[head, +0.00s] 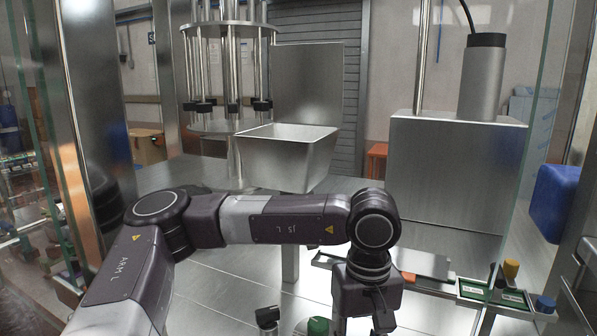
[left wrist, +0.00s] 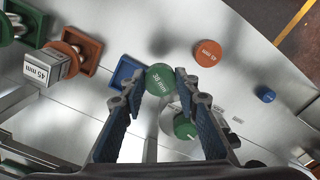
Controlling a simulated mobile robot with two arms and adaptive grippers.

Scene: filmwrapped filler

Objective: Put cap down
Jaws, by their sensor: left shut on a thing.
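A round green cap marked "30 mm" (left wrist: 158,79) sits between the two fingertips of my left gripper (left wrist: 160,82) in the left wrist view. The gripper is shut on the cap, with one finger at each side. In the head view, my left gripper (head: 368,318) points down at the bottom edge, its fingertips cut off by the frame. A second green round piece (left wrist: 184,127) shows lower down between the fingers. How high the held cap is above the steel surface (left wrist: 235,70) is hard to tell. My right gripper is not in view.
An orange cap marked "45 mm" (left wrist: 208,53) and a small blue piece (left wrist: 266,94) lie to the right. A blue square holder (left wrist: 124,72), an orange holder (left wrist: 84,54) and a metal piece marked "45 mm" (left wrist: 48,66) are left. A steel hopper (head: 287,155) stands behind my arm.

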